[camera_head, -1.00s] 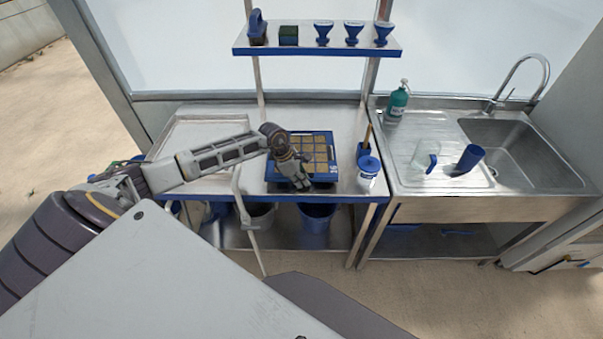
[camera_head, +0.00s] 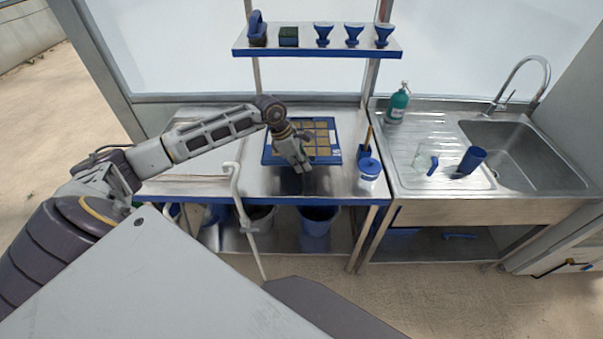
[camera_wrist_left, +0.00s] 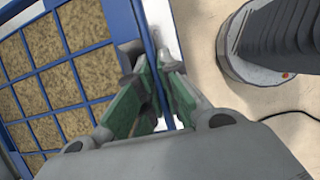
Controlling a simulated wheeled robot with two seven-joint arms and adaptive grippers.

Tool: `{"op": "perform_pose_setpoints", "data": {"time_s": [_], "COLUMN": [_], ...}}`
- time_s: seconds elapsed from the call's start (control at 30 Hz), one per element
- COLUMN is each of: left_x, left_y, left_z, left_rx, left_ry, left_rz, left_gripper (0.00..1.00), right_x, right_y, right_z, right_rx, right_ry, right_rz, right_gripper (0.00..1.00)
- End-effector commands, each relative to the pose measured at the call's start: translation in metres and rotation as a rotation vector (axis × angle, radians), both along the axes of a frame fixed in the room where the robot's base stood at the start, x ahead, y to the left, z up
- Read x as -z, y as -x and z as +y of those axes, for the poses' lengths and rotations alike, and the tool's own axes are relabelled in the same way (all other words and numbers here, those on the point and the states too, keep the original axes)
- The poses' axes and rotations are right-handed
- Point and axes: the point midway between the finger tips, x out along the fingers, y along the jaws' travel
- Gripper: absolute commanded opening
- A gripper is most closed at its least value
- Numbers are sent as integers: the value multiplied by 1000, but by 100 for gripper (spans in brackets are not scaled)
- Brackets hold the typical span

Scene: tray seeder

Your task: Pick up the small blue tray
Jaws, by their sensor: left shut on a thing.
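The small blue tray (camera_head: 325,159) has a grid of brown, soil-filled cells. In the head view it appears held up above the steel bench, with a dark patch on the bench below its near side. My left gripper (camera_head: 300,163) is at the tray's near edge. In the left wrist view the green-padded fingers of my left gripper (camera_wrist_left: 158,85) are shut on the tray's blue rim (camera_wrist_left: 147,40), one on each side of it. The filled cells lie to the left there. My right gripper is not in view.
A white-and-blue tub (camera_head: 369,170) stands right of the tray on the bench (camera_head: 205,185). A shelf (camera_head: 300,47) with several blue items is above the back. A sink (camera_head: 520,150) is at right. The bench's left part is clear.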

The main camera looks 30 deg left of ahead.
Motion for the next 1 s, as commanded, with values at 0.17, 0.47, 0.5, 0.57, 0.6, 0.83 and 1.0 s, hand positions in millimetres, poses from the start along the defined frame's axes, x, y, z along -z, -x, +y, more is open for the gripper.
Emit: {"op": "perform_pose_setpoints", "data": {"time_s": [0.17,0.47,0.5,0.57,0.6,0.83,1.0], "left_x": [-11,-13,-13,-13,-13,-12,-12], "left_y": [0,0,0,0,0,0,0], "left_z": [0,0,0,0,0,0,0], "left_rx": [0,0,0,0,0,0,2], "left_ry": [0,1,1,1,0,1,-1], "left_rz": [-2,-3,-3,-3,-2,-3,-3], "left_gripper": [0,0,0,0,0,0,0], "right_x": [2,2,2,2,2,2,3], "right_y": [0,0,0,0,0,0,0], "right_z": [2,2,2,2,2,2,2], "right_rx": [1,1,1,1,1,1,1], "right_ry": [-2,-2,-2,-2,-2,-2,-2], "right_rz": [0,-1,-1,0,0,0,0], "right_gripper": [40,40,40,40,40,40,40]}}
